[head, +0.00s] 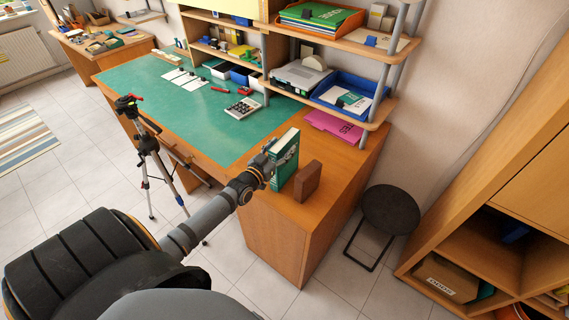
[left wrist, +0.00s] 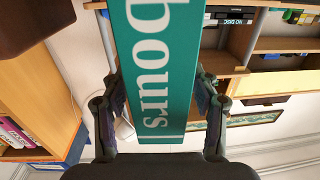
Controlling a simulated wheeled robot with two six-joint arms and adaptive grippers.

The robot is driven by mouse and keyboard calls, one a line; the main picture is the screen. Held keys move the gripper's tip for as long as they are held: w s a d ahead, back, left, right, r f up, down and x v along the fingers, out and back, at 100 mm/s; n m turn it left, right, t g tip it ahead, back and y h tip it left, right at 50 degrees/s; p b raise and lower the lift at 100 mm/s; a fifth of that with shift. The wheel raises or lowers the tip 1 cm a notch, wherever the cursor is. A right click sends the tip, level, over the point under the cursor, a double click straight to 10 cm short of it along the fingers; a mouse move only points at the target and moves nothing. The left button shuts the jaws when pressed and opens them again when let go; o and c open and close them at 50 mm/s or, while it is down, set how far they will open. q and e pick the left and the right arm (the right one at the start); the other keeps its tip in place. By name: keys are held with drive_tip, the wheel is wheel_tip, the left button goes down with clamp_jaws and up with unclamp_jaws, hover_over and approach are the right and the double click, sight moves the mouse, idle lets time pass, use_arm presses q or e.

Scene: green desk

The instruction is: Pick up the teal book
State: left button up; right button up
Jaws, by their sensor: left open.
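The teal book (head: 287,160) stands upright on the wooden right end of the desk, its pale page edges showing on top. In the left wrist view its teal spine (left wrist: 158,60) with white lettering runs down the middle of the picture. My left gripper (head: 267,168) is at the book's left side in the head view. In the left wrist view its open fingers (left wrist: 158,110) lie on either side of the spine. Gaps seem to show beside the book, but contact is hard to judge. My right gripper is not in view.
A brown block (head: 308,181) stands close to the book's right; it also shows in the left wrist view (left wrist: 32,22). A pink folder (head: 334,126) and shelf post lie behind. A calculator (head: 242,110) sits on the green desktop (head: 205,122). A dark stool (head: 390,210) stands right.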

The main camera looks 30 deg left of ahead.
use_arm(q)
drive_tip(key=shift+w+f+b, duration=0.35)
drive_tip(key=shift+w+b, duration=0.05)
drive_tip(key=shift+w, duration=0.4)
drive_tip(key=shift+w+r, duration=0.15)
drive_tip(key=shift+w, duration=0.3)
drive_tip(key=shift+s+r, duration=0.1)
drive_tip(key=shift+s, duration=0.05)
drive_tip(key=shift+c, duration=1.8)
clamp_jaws()
drive_tip(key=shift+r, duration=0.15)
